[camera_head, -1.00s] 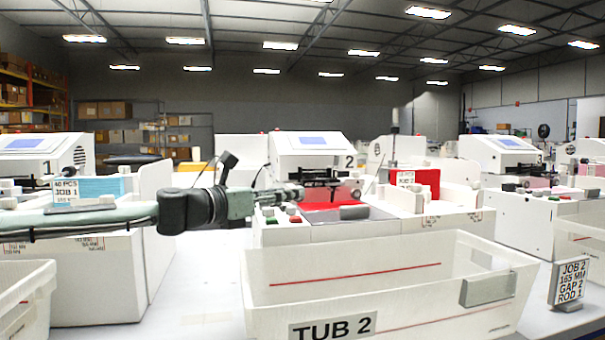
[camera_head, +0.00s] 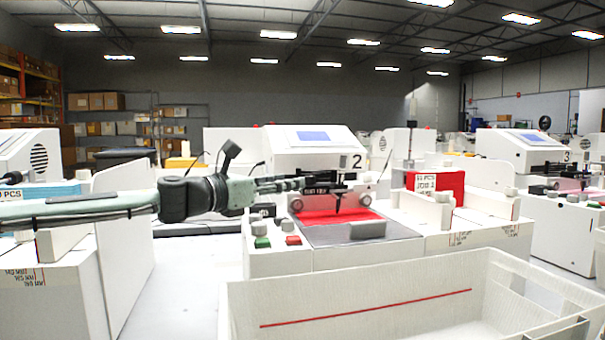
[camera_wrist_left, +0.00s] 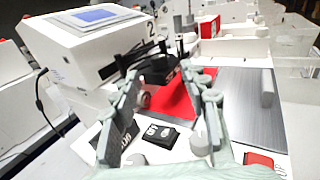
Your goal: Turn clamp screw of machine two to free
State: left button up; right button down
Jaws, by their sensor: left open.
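Machine two (camera_head: 310,142) is a white box with a blue screen and the number 2. A black pen carriage (camera_head: 337,192) hangs at its front over a red sheet (camera_head: 345,222). The carriage also shows in the wrist view (camera_wrist_left: 162,66). I cannot pick out the clamp screw for certain; the left gripper partly covers that area in the head view. My left gripper (camera_head: 306,184) is in front of the machine, level with the carriage. In the left wrist view its two fingers (camera_wrist_left: 160,82) are apart and empty, pointing toward the carriage. My right gripper is not in view.
A grey plate (camera_head: 400,233) lies in front of the red sheet. Green (camera_head: 262,242) and red (camera_head: 293,239) buttons sit at the machine's front left. A white tub (camera_head: 420,290) stands in front. Machine three (camera_head: 520,150) is to the right.

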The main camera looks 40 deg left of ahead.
aim_at(306, 179)
pick_arm(q)
jog(key=shift+w+p, duration=0.3)
jog(key=shift+w, duration=0.15)
jog(key=shift+w+d+f, duration=0.1)
jog(key=shift+w+f, duration=0.05)
jog(key=shift+w, duration=0.1)
jog(key=shift+w+d, duration=0.1)
jog(key=shift+w, duration=0.5)
jog(key=shift+w+p, duration=0.3)
jog(key=shift+w, duration=0.05)
jog(key=shift+w+f, duration=0.15)
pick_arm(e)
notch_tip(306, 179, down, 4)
pick_arm(q)
jog(key=shift+w+b, duration=0.75)
jog(key=shift+b, duration=0.3)
jog(key=shift+w+d+r, duration=0.15)
jog(key=shift+w+r, duration=0.05)
jog(key=shift+w, duration=0.2)
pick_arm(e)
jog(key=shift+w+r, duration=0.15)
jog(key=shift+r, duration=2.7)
